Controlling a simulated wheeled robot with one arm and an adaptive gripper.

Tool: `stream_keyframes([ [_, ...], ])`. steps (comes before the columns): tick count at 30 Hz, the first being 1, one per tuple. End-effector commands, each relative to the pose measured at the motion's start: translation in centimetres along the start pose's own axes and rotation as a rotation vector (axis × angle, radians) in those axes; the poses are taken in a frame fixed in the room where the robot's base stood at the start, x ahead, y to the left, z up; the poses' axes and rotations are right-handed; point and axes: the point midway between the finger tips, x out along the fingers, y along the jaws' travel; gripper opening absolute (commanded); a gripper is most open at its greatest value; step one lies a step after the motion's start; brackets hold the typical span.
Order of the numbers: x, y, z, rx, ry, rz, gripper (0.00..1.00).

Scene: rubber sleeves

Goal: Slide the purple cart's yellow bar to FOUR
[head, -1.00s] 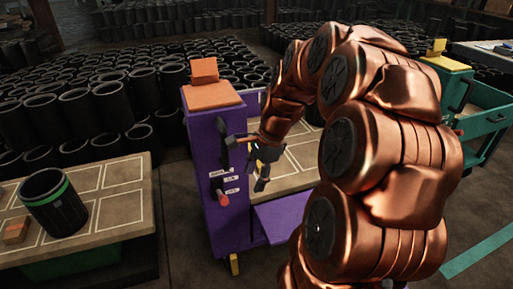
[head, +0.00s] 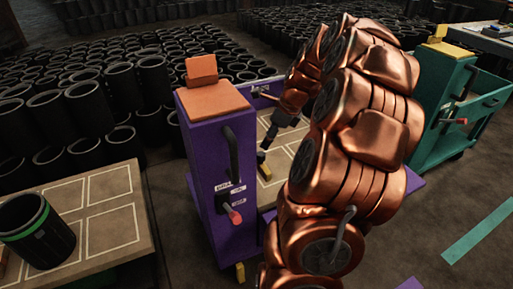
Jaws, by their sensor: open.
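The purple cart (head: 205,150) stands left of centre in the head view, with an orange top. Its end panel has a dark handle, small white labels and a red-tipped knob (head: 234,216). The label words are too small to read. A yellow piece (head: 240,272) shows low at the cart's base. A small yellow piece (head: 264,170) also shows by my gripper; I cannot tell which part it belongs to. My gripper (head: 268,150) is open above the cart's tan deck, behind the end panel. My copper arm hides much of the cart's right side.
A tan table (head: 120,256) with white outlines stands at left, bearing a black sleeve with a green band (head: 38,232). A teal cart (head: 437,125) stands at right. Many black sleeves fill the back.

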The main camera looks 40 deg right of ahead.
Motion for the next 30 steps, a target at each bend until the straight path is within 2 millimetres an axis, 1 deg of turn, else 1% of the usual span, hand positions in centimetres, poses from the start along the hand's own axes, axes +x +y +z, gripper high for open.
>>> stream_keyframes([
  [5, 1.5, -0.2, -0.6, 0.012, 0.0, -0.002, 0.57],
  [12, 5.0, -0.1, -0.7, 0.012, 0.001, -0.001, 0.57],
  [16, 6.5, -0.1, -0.7, 0.012, 0.0, -0.001, 0.57],
  [20, 7.2, -0.2, -0.6, 0.011, -0.001, -0.004, 0.57],
  [26, 7.2, -0.2, -0.5, 0.01, -0.001, -0.004, 0.57],
  [27, 7.2, -0.2, -0.5, 0.009, -0.001, -0.004, 0.55],
  [30, 7.2, -0.2, -0.5, 0.009, -0.001, -0.004, 0.44],
])
